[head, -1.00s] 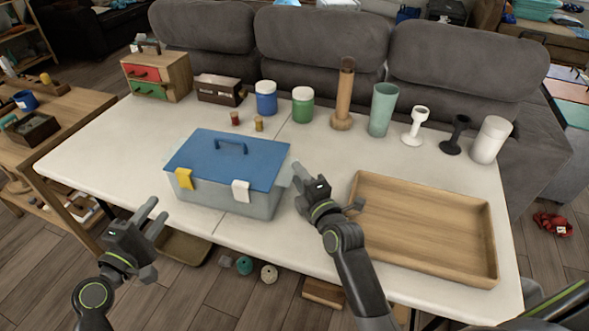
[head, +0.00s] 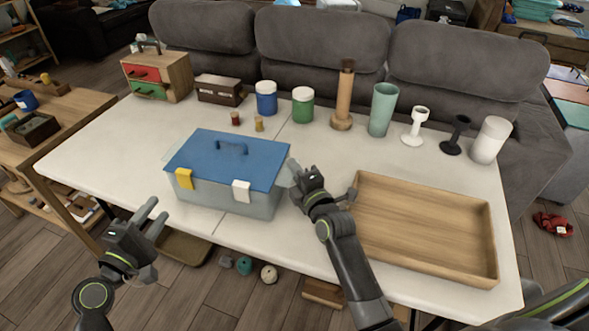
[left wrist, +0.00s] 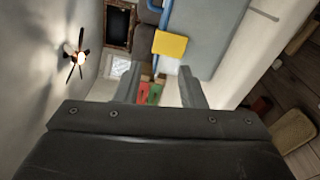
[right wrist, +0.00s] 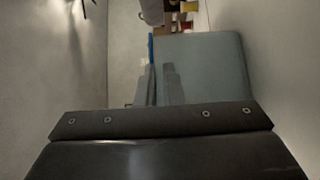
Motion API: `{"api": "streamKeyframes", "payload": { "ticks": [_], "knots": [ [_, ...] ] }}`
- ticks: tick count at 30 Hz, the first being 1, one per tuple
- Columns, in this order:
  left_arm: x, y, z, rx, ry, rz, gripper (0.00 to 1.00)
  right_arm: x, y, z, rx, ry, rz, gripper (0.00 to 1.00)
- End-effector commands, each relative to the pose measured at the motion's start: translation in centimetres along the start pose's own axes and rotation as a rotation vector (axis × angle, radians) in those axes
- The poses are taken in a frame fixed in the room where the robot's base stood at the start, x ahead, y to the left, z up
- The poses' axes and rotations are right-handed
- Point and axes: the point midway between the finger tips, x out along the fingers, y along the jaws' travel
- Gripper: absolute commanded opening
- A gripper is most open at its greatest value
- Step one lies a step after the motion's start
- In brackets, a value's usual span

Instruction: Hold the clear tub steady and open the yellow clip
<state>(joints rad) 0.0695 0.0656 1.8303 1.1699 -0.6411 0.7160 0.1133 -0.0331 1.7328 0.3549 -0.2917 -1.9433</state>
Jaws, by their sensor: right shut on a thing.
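The clear tub (head: 210,197), greyish and see-through, stands on the white table with its blue lid (head: 258,170) on. The yellow clip (head: 184,179) is on the left of its front side and lies flat against it. The yellow clip also shows in the left wrist view (left wrist: 171,44), beyond my fingers. My left gripper (head: 157,209) is open and empty, in front and to the left of the clip, apart from it. My right gripper (head: 293,174) is shut on the tub's right end wall. The tub fills the middle of the right wrist view (right wrist: 205,68).
A white clip (head: 241,191) is on the right of the tub's front. A wooden tray (head: 440,260) lies right of my right arm. Jars, cups and a drawer box (head: 158,75) stand along the back. The table left of the tub is clear.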

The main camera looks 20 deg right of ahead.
Motion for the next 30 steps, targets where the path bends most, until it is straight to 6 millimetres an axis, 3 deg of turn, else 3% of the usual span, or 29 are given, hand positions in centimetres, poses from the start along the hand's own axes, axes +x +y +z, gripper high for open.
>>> {"api": "streamKeyframes", "payload": {
  "ticks": [1,9,14,20,24,30],
  "knots": [
    [0.0,0.0,0.0,0.000,0.000,0.000,0.35,0.0,-0.1,0.0,0.000,0.000,-0.001,0.00],
    [0.2,0.1,0.0,0.006,-0.004,-0.001,0.00,0.0,-0.1,0.0,0.000,0.000,-0.002,0.00],
    [2.4,1.3,0.5,0.073,-0.043,-0.018,0.00,0.0,-0.1,0.0,0.000,0.000,-0.002,0.00],
    [7.7,4.4,1.7,0.264,-0.141,-0.079,0.00,0.0,-0.1,0.0,0.000,0.000,-0.002,0.00],
    [11.2,5.2,2.5,0.474,-0.230,-0.190,0.00,0.0,-0.1,0.0,0.000,0.000,-0.002,0.00],
    [14.9,6.3,3.2,0.799,-0.375,-0.385,0.00,0.0,-0.1,0.0,0.000,0.000,-0.002,0.00]
  ]
}}
